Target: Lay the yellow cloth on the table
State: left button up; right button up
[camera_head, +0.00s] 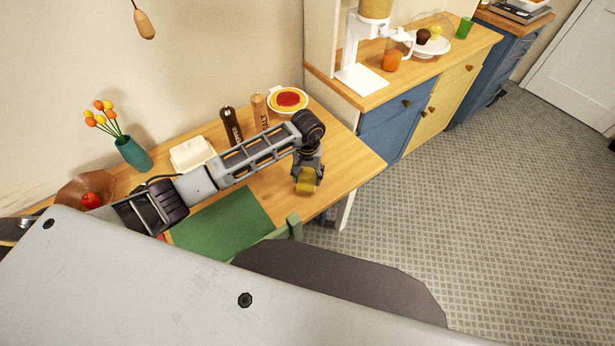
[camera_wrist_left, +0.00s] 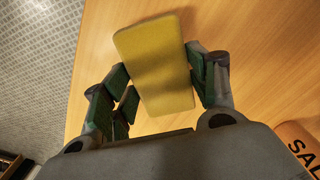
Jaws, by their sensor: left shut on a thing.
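The yellow cloth (camera_wrist_left: 158,65) is a flat, rounded rectangle between the fingers of my left gripper (camera_wrist_left: 160,85) in the left wrist view. The gripper is shut on it. In the head view the cloth (camera_head: 306,186) shows below my left gripper (camera_head: 307,174), over the right part of the wooden table (camera_head: 345,172). I cannot tell whether the cloth touches the table top. My right gripper is not in view.
A green mat (camera_head: 222,226) lies near a green chair (camera_head: 290,228). Behind my arm stand a white butter dish (camera_head: 192,153), a dark pepper mill (camera_head: 231,126), a salt mill (camera_head: 260,111) and a bowl (camera_head: 288,100). A teal vase (camera_head: 133,154) stands left. The table's right end is clear.

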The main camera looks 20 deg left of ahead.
pick_arm(q)
jog(key=shift+f, duration=0.75)
jog(key=shift+f, duration=0.2)
